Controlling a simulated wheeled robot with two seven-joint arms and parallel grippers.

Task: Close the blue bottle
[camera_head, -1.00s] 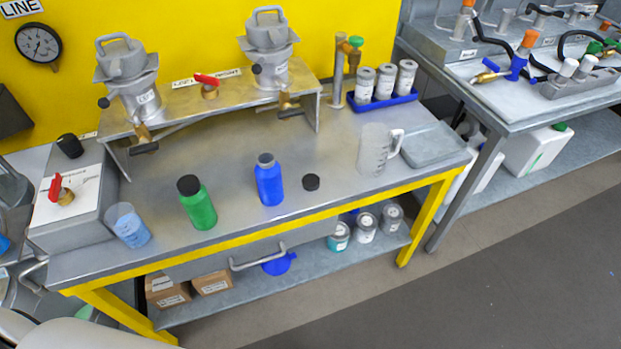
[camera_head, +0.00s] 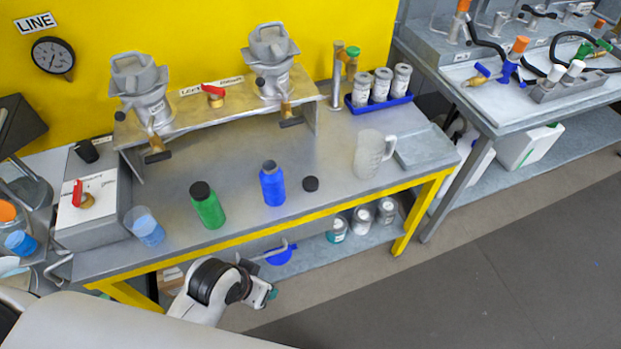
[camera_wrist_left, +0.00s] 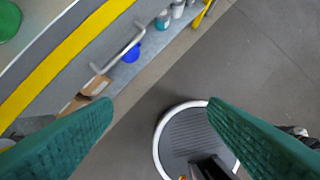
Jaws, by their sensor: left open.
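The blue bottle (camera_head: 272,187) stands upright on the steel bench with its neck uncapped. A black cap (camera_head: 310,184) lies on the bench just to its right, apart from it. My left gripper (camera_head: 270,294) is in front of the bench, below the yellow front edge, clear of bottle and cap. In the left wrist view its two green fingers (camera_wrist_left: 160,105) are spread with nothing between them. The blue bottle and cap do not show in that view. My right gripper is not in view.
A green bottle (camera_head: 207,208) with a black cap stands left of the blue one. A blue-tinted beaker (camera_head: 146,228) and a clear jug (camera_head: 371,155) flank them. A raised metal shelf (camera_head: 220,106) with two hoppers stands behind. The bench's yellow edge (camera_head: 300,214) lies between gripper and bottle.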

